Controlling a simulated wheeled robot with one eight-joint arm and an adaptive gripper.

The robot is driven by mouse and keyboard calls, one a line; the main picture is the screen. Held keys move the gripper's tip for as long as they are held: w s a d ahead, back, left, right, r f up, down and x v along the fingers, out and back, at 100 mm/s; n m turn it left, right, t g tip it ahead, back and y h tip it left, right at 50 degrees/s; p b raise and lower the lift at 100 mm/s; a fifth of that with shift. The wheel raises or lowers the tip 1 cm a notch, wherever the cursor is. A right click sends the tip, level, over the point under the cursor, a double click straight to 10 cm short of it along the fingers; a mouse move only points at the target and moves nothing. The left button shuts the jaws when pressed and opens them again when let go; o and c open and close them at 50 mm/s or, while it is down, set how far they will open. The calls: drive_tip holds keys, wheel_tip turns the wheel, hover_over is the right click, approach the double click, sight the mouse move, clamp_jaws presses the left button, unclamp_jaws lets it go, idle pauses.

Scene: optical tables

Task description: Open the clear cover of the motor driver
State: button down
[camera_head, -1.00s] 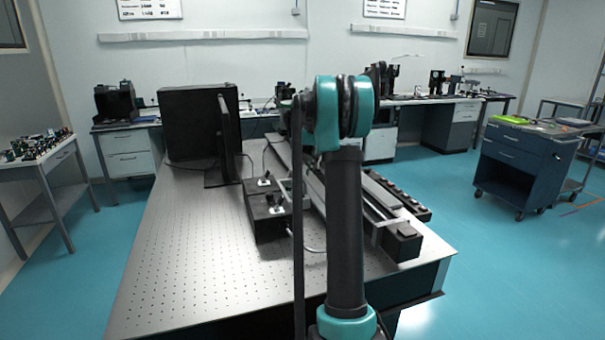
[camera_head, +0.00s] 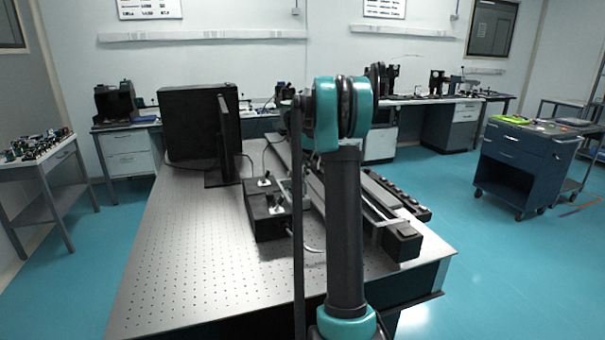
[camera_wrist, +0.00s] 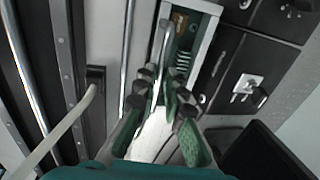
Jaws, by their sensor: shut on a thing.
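In the wrist view the motor driver (camera_wrist: 207,36) is a narrow pale-walled box at upper centre, with green boards and a coil-like part visible inside. A grey rod-like handle (camera_wrist: 163,42) runs down from it to between my fingertips. My gripper (camera_wrist: 158,77) is closed around the handle's lower end; the exact contact is partly hidden by the fingers. The clear cover itself is hard to make out because it is see-through, and I cannot tell its angle. In the head view my arm hides the gripper and most of the driver.
Black boxes with switches (camera_wrist: 247,88) stand right of the driver in the wrist view. A pale cable (camera_wrist: 62,130) and long rails (camera_wrist: 72,70) lie on the left. In the head view, a monitor (camera_head: 222,140) stands on the perforated table (camera_head: 180,250), whose front left is clear.

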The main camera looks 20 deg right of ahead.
sight(294, 189)
drive_tip(key=a+r+h, duration=0.1)
drive_tip(key=h, duration=0.1)
drive_tip(key=a+r+h, duration=0.1)
drive_tip(key=a+h, duration=0.1)
drive_tip(key=shift+a+r, duration=0.15)
drive_tip(key=shift+r, duration=0.15)
drive_tip(key=shift+a+r+h, duration=0.2)
drive_tip(key=shift+a+h, duration=0.65)
drive_tip(key=shift+a, duration=0.1)
drive_tip(key=shift+a+r+h, duration=0.25)
drive_tip(key=shift+a+h, duration=0.65)
drive_tip(key=shift+a+r+h, duration=0.2)
drive_tip(key=shift+a+h, duration=0.65)
drive_tip(key=shift+a, duration=0.1)
drive_tip(key=c, duration=1.8)
unclamp_jaws()
drive_tip(key=shift+f, duration=0.1)
drive_tip(key=shift+o, duration=1)
